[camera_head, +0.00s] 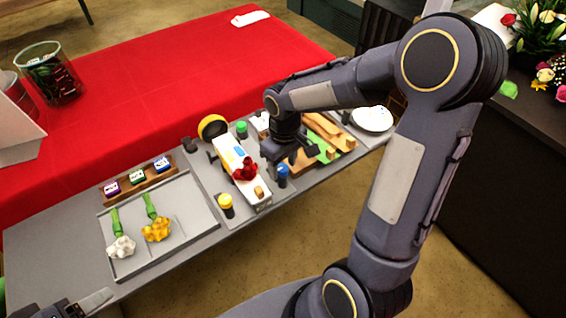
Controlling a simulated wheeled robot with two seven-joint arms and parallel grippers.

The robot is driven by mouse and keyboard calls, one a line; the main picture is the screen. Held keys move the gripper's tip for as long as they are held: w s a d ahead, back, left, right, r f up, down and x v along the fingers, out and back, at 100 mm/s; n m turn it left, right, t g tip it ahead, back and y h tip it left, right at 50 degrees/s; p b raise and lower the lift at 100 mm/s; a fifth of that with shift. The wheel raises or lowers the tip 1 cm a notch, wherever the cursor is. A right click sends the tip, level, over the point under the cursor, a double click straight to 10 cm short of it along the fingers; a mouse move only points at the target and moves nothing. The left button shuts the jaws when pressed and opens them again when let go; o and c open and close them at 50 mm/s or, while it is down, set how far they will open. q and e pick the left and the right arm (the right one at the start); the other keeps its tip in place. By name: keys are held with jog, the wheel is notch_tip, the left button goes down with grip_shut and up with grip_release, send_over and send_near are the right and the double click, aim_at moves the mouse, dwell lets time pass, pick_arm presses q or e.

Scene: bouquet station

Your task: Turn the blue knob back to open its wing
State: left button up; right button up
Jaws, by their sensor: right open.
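The blue knob (282,171) stands upright on the grey workbench, at the right side of a white device (229,157) with a red flower head (245,170) on it. A green knob (241,129) and a yellow knob (226,201) stand by the same device. My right gripper (290,158) points down just behind and above the blue knob. Its jaws are open, and I cannot tell whether they touch the knob. The wing belonging to the blue knob is not clear to me. Part of my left gripper (78,308) shows at the bottom left edge; its jaw state is unclear.
A grey tray (187,208) with a white and a yellow flower lies left, before a wooden rack (138,180) of small boxes. Wooden pieces (325,127) and a white plate (371,119) lie right. A red-covered table (180,75) stands behind.

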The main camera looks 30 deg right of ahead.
jog(key=c, duration=1)
jog(key=shift+o, duration=0.2)
jog(key=m+b, duration=0.1)
jog(key=m, duration=0.1)
jog(key=shift+m, duration=0.4)
jog(key=m+b, duration=0.1)
jog(key=m, duration=0.8)
jog(key=shift+m+b, duration=0.4)
jog(key=m, duration=0.5)
jog(key=shift+a+m, duration=0.1)
jog(key=shift+m, duration=0.2)
